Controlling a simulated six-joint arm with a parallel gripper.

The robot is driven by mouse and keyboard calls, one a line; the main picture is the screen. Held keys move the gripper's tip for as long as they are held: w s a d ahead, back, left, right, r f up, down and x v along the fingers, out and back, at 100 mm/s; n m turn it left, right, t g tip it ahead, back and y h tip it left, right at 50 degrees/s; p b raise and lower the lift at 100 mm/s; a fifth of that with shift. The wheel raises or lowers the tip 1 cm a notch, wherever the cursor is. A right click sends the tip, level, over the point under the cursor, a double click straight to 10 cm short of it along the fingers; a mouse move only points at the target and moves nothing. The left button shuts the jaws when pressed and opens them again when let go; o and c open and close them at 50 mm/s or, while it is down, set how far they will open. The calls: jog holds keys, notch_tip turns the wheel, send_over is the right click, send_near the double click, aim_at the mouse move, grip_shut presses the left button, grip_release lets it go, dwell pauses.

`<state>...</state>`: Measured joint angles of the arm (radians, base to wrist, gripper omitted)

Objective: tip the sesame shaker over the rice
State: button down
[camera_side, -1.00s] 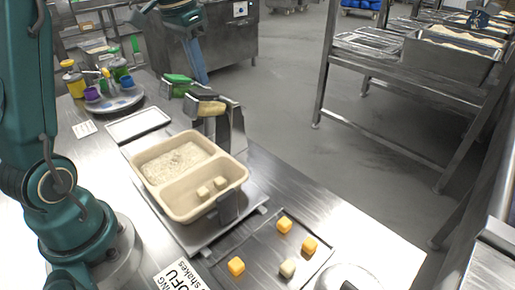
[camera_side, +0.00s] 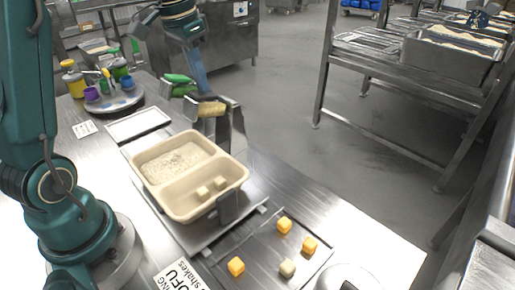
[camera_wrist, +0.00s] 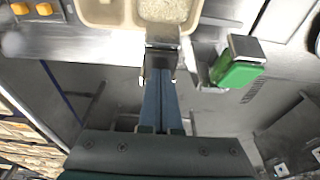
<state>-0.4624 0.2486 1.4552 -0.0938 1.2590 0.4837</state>
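The rice (camera_side: 174,162) lies in the rear compartment of a beige two-part tray (camera_side: 244,178); it also shows at the top of the wrist view (camera_wrist: 163,9). Several small containers stand on a round turntable (camera_side: 118,106) at the back left, including a yellow-topped one (camera_side: 73,82) and a green one (camera_side: 121,70). I cannot tell which is the sesame shaker. My gripper (camera_side: 204,88) points down over the holders behind the tray, away from the turntable. In the wrist view my gripper (camera_wrist: 161,75) has its blue fingers close together beside a dark block; any grasp is unclear.
A green handle (camera_side: 180,80) and a tan handle (camera_side: 211,109) sit at metal holders beside the tray. Two pale cubes (camera_side: 212,189) lie in its front compartment. A flat metal tray (camera_side: 250,262) holds orange and pale cubes. An empty white tray (camera_side: 137,124) lies near the turntable.

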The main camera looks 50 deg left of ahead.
aim_at(193, 93)
jog(key=shift+s+f, duration=0.3)
jog(key=shift+f, duration=0.45)
jog(key=shift+s+f, duration=0.35)
jog(key=shift+f, duration=0.4)
jog(key=shift+s+f, duration=0.3)
jog(key=shift+f, duration=0.45)
jog(key=shift+w+r, duration=0.3)
jog(key=shift+r, duration=0.75)
jog(key=shift+w+r, duration=0.35)
jog(key=shift+r, duration=0.65)
jog(key=shift+w+r, duration=0.3)
jog(key=shift+r, duration=0.75)
jog(key=s+d+r+m+t, duration=0.2)
jog(key=s+d+r, duration=0.2)
jog(key=s+d, duration=0.45)
jog(key=s+d+f+n+t, duration=0.1)
jog(key=s+d+f+n, duration=0.1)
jog(key=s+d+f, duration=0.2)
jog(key=shift+s+f, duration=1.15)
jog(key=shift+f, duration=0.9)
